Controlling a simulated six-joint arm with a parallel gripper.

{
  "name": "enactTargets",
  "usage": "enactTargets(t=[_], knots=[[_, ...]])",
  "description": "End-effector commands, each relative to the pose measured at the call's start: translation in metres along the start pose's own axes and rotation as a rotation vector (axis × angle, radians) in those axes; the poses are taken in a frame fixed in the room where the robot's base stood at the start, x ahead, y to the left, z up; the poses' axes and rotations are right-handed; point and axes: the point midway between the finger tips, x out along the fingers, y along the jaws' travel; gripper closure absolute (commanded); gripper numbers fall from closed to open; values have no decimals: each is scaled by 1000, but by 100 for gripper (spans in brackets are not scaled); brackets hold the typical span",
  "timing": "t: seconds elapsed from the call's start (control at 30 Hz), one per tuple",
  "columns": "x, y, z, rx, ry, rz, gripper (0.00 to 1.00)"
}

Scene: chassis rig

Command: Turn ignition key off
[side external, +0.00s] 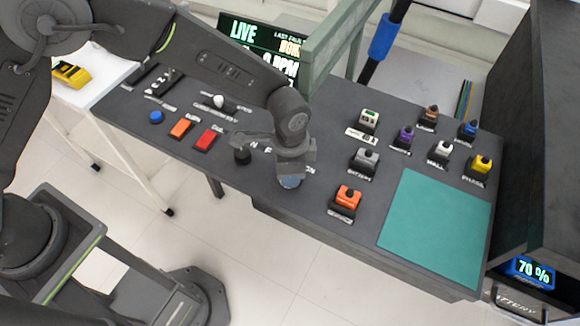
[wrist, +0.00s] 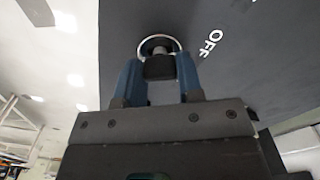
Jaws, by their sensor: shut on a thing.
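The ignition key shows in the wrist view as a dark block (wrist: 159,67) in front of a round switch with a silver ring (wrist: 158,42). My gripper (wrist: 159,78) has its two blue fingers on either side of the key and is shut on it. The white word OFF (wrist: 211,43) is printed on the dark panel to the right of the switch. In the side view my gripper (side external: 290,180) is down at the front edge of the dark console (side external: 270,200). It hides the key and most of the switch there.
A small black knob (side external: 242,156) stands just left of my gripper. Red (side external: 208,140) and orange (side external: 181,128) buttons lie further left. Several coloured switch blocks, including an orange one (side external: 347,196), stand to the right, beside a bare teal mat (side external: 435,230). A lit screen (side external: 262,45) stands behind.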

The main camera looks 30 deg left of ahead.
Motion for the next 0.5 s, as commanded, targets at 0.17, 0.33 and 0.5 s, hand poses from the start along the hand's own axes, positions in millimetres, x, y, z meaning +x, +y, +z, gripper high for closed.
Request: enactTargets(t=[0.17,0.33,0.5], knots=[[0,0,0,-4,1,1,62],[0,0,0,-3,1,0,46],[0,0,0,-1,1,0,40]])
